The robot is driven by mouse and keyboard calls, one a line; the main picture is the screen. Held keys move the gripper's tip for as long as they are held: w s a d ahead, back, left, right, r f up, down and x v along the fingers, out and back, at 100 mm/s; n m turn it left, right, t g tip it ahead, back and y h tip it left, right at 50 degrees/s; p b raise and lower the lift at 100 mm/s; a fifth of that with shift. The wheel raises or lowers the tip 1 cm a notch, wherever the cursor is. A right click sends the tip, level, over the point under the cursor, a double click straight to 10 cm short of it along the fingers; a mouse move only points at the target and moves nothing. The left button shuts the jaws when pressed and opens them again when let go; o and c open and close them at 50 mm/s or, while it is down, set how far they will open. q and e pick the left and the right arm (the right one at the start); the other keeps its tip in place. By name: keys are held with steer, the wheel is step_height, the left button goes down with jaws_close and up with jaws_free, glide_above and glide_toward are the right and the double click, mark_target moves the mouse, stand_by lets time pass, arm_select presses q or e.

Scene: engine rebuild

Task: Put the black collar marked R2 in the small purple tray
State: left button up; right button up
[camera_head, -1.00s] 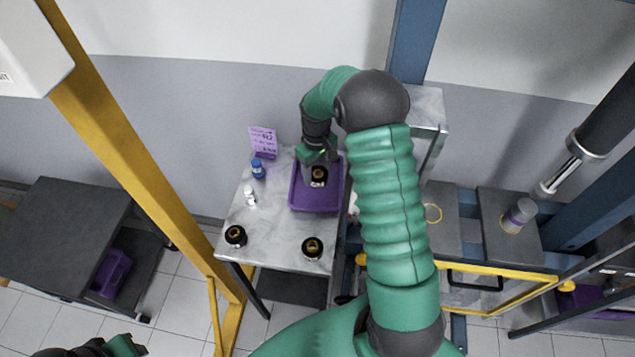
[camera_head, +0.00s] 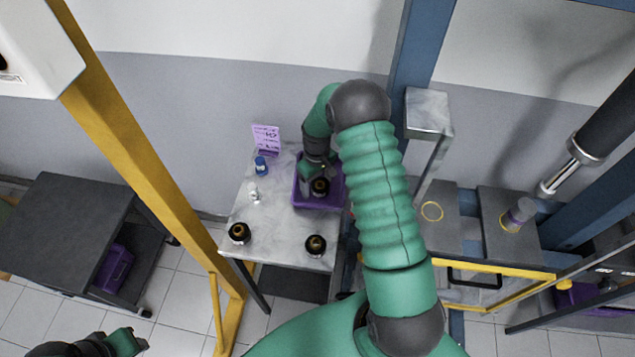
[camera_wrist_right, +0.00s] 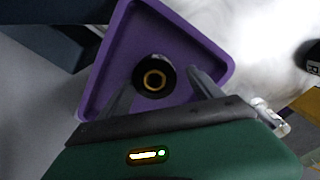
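The small purple tray (camera_head: 335,203) sits at the back right of the marble-topped table, and it fills the middle of the right wrist view (camera_wrist_right: 205,45). A black collar with a brass-coloured bore (camera_head: 320,187) is inside the tray; it also shows in the right wrist view (camera_wrist_right: 153,80). No marking on it is readable. My right gripper (camera_wrist_right: 160,78) is over the tray, its fingers spread on either side of this collar, with a visible gap at the right finger. My left gripper (camera_head: 128,343) is at the bottom left, away from the table; its fingers are unclear.
Two more black collars stand at the table's front, one left (camera_head: 239,233) and one right (camera_head: 315,246). A blue-capped bottle (camera_head: 261,166), a small white item (camera_head: 254,194) and a purple sign (camera_head: 267,138) are on the left. A yellow post (camera_head: 150,160) rises left of the table.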

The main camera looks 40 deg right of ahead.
mark_target(317, 184)
step_height(317, 184, up, 11)
steer(key=b, duration=0.3)
steer(key=s+a+r+t, duration=0.1)
steer(key=s+a, duration=0.2)
steer(key=a, duration=0.4)
steer(key=s+a+r, duration=0.2)
steer(key=a, duration=0.4)
steer(key=s+a+f+t+b, duration=0.1)
steer(key=s+a+f+b, duration=0.2)
steer(key=s+a, duration=0.4)
steer(key=shift+s+a+f+t, duration=0.15)
steer(key=shift+s+f+t, duration=0.15)
steer(key=shift+s+f, duration=0.55)
steer(key=shift+a+r, duration=0.15)
steer(key=shift+a, duration=0.1)
steer(key=shift+d, duration=0.2)
